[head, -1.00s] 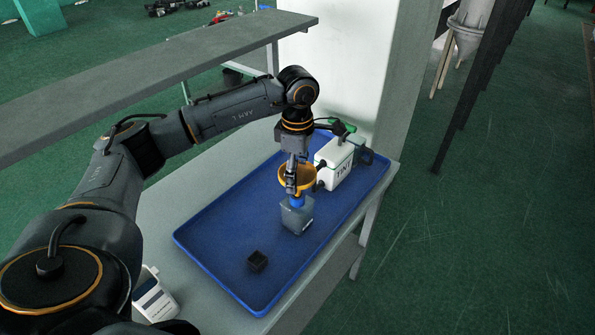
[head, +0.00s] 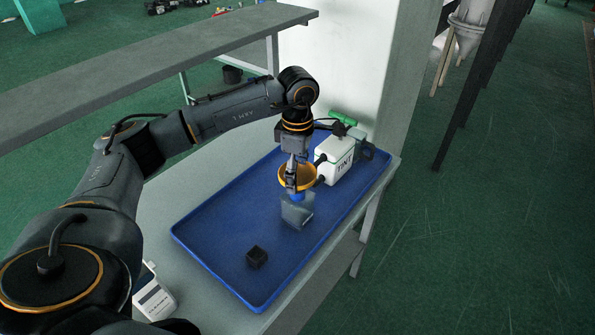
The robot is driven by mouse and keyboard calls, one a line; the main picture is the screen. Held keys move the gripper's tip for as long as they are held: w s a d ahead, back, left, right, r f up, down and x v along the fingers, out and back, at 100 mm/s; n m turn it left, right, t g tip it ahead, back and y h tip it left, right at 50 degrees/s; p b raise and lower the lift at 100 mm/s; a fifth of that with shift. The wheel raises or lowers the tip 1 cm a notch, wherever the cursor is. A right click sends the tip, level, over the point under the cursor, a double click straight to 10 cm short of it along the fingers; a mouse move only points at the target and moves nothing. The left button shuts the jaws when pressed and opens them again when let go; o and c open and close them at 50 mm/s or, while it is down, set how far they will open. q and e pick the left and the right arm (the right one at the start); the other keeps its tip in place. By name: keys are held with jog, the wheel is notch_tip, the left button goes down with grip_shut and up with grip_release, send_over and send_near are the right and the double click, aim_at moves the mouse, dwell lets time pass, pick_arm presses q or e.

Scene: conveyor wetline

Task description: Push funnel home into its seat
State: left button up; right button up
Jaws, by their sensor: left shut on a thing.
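An orange funnel (head: 309,178) stands above a grey translucent container (head: 297,213) with a blue neck (head: 297,196) on the blue tray. My left gripper (head: 291,186) points down from above and is shut on the funnel, its fingers covering part of the bowl. The funnel's lower end is at the blue neck; how deep it sits there I cannot tell. My right gripper is not in view.
A white box marked TINT (head: 338,163) with a green top part stands just behind the funnel. A grey shelf (head: 130,80) runs above.

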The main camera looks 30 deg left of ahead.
pick_arm(q)
jog(key=shift+f, duration=0.3)
jog(key=o, duration=1.4)
jog(key=shift+r, duration=0.1)
notch_tip(320, 180, up, 12)
